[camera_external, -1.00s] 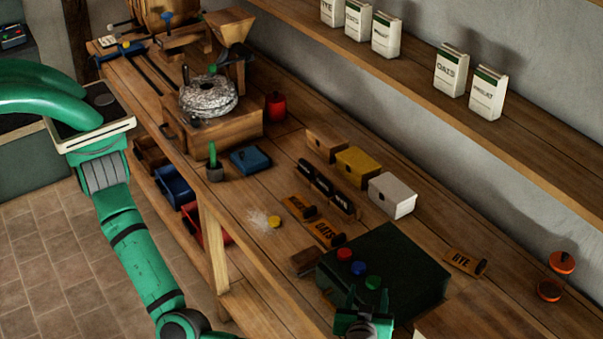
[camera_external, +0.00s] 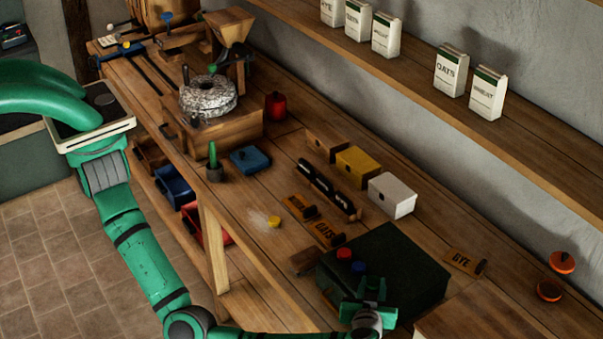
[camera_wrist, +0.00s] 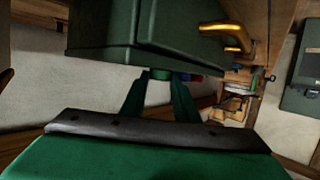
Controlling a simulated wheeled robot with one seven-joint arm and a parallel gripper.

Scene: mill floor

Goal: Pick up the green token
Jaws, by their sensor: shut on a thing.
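The green token (camera_wrist: 160,74) shows in the wrist view between the two fingertips. My gripper (camera_wrist: 160,82) is shut on it. In the external view my gripper (camera_external: 371,287) is over the near edge of a dark green box (camera_external: 405,262), and I cannot pick out the token there. A red token (camera_external: 344,254) and a blue token (camera_external: 359,267) rest on the box top beside my gripper. I cannot tell whether the green token still touches the box.
Wooden bench (camera_external: 270,262) carries a yellow token (camera_external: 274,221), labelled plates such as RYE (camera_external: 464,262), a white box (camera_external: 391,195), a yellow box (camera_external: 358,168) and a millstone (camera_external: 208,97). An orange spool (camera_external: 562,262) stands right. A shelf with cartons runs along the wall.

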